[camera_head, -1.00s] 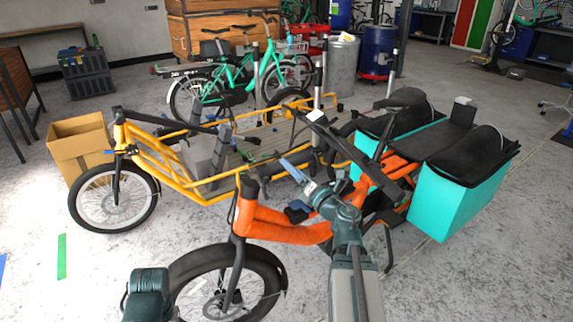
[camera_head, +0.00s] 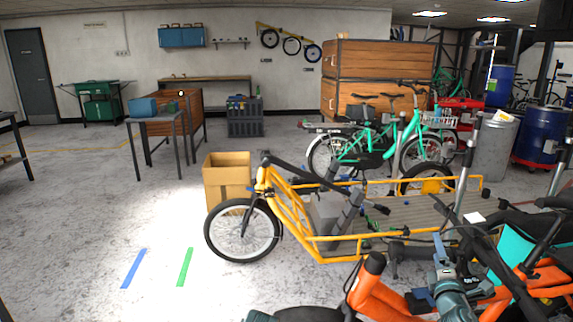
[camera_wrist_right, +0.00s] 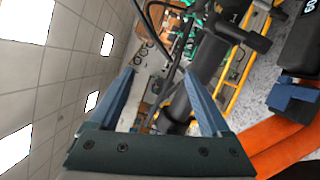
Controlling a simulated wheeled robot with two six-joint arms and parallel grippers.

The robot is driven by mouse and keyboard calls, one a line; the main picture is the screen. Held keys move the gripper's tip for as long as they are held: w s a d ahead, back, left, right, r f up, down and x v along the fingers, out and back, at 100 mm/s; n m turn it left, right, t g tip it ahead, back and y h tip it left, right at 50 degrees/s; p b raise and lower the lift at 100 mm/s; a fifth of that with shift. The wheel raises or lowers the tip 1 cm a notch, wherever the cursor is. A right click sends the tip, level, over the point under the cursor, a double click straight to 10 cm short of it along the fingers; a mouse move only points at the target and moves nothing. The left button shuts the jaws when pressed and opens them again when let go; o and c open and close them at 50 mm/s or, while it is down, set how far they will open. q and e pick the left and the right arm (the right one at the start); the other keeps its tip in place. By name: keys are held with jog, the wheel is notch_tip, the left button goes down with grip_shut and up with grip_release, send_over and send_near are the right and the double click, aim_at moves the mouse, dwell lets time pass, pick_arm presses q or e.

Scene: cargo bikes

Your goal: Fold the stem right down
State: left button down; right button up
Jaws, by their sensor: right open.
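An orange cargo bike (camera_head: 380,297) stands at the lower right of the head view, with a black-topped upright tube (camera_head: 373,263) at its front. A blue block (camera_wrist_right: 295,100) sits beside its orange tube in the right wrist view. My right gripper (camera_head: 439,247) is over the bike, right of that tube. In the right wrist view it is open (camera_wrist_right: 158,77). A thick black tube (camera_wrist_right: 197,88) shows beyond and partly behind its right finger, apparently ungripped; I cannot tell whether it is the stem.
A yellow cargo bike (camera_head: 310,249) stands just behind, with black bars over its front. A cardboard box (camera_head: 227,181), green bikes (camera_head: 420,150) and a grey bin (camera_head: 493,150) are further back.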

jog(key=s+a+f+m+g, duration=0.2)
jog(key=a+f+m+g, duration=0.35)
jog(key=f+m, duration=0.3)
jog(key=s+a+f+m+g, duration=0.2)
jog(key=a+f+m+g, duration=0.2)
jog(key=f+m+g, duration=0.4)
jog(key=s+a+f+n+g+y, duration=0.1)
jog(key=s+a+f+g, duration=0.1)
jog(key=s+a, duration=0.5)
jog(key=s+a+f+n+g+y, duration=0.1)
jog(key=s+a+f+y, duration=0.15)
jog(key=a, duration=0.85)
jog(key=s+a+f+n+g+y, duration=0.1)
jog(key=s+a+f+g, duration=0.15)
jog(key=s+a, duration=0.45)
notch_tip(320, 180, up, 27)
jog(key=w+a+p, duration=0.1)
jog(key=p, duration=2.6)
jog(key=shift+a+r+t+p, duration=0.15)
jog(key=shift+a+t+p, duration=0.15)
jog(key=shift+a+p, duration=0.1)
jog(key=shift+h, duration=0.25)
